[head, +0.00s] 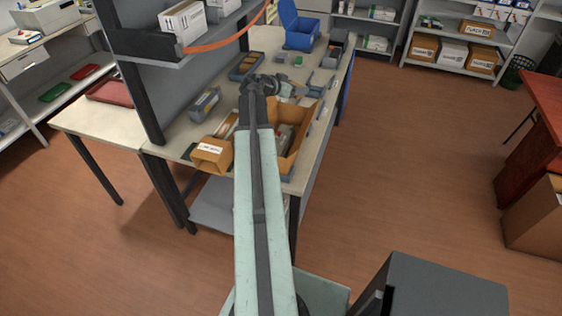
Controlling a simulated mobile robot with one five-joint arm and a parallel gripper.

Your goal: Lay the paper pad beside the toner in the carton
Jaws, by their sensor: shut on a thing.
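The open carton (304,137) stands on the near part of the workbench, partly hidden behind my arm. Inside it a dark grey and light shape, which looks like the toner (284,138), shows just right of the arm. My gripper (288,87) is above the bench, beyond the carton as seen here, and points to the right.
A tan labelled bin (211,154) stands left of the carton. Grey trays (205,104) and a blue bin (300,32) stand farther back on the bench. A shelf upright (135,75) rises on the left.

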